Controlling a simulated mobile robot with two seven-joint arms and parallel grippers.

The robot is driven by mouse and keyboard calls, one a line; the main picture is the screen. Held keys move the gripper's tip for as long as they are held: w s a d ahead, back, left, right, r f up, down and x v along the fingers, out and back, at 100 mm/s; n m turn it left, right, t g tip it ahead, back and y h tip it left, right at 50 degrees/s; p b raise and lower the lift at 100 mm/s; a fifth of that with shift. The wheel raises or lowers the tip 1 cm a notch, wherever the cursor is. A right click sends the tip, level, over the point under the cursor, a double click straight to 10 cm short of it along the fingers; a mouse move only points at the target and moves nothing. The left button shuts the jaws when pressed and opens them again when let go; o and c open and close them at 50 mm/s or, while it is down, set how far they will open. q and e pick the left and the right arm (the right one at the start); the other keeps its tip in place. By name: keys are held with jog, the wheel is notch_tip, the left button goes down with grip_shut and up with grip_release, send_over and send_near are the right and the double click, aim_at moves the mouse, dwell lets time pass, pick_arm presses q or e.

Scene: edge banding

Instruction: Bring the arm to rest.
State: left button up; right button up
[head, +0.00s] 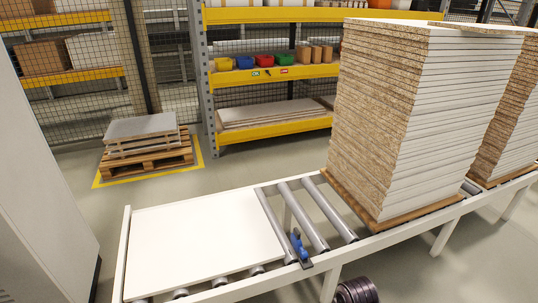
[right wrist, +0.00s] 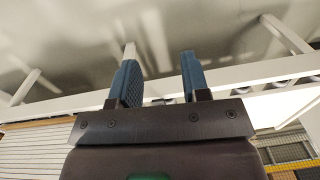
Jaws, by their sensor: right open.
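My right gripper (right wrist: 158,80) shows in the right wrist view, its two blue fingers apart with nothing between them. It is close to the white conveyor rail (right wrist: 70,103), which runs behind the fingers in that view. I cannot tell whether it touches the rail. In the head view a dark ribbed part (head: 357,290) shows at the bottom edge, in front of the conveyor; no fingers show on it. My left gripper is not in view.
A white board (head: 205,245) lies on the roller conveyor's left end. Bare rollers (head: 307,215) separate it from a tall board stack (head: 410,110). A pallet (head: 148,163) stands on the floor behind.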

jog(key=s+d+r+m, duration=0.1)
jog(key=s+d+r, duration=0.2)
jog(key=s, duration=0.7)
jog(key=s+d+r+m+h, duration=0.1)
jog(key=s+d+r, duration=0.25)
jog(key=s, duration=0.75)
jog(key=s+d+r+m, duration=0.1)
jog(key=s+d+r, duration=0.2)
jog(key=s, duration=0.7)
pick_arm(q)
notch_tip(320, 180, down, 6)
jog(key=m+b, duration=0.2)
jog(key=b, duration=0.9)
pick_arm(e)
jog(key=w+a+f+n+t+y, duration=0.1)
jog(key=w+a+f+n+t, duration=0.15)
jog(key=w+f+t, duration=0.85)
pick_arm(q)
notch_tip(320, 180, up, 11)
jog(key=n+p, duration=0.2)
jog(key=p, duration=1.5)
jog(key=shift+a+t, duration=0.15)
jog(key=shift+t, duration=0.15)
pick_arm(e)
notch_tip(320, 180, up, 12)
jog(key=d+m, duration=0.1)
jog(key=d, duration=0.1)
jog(key=shift+f+m, duration=0.15)
jog(key=shift+m, duration=0.2)
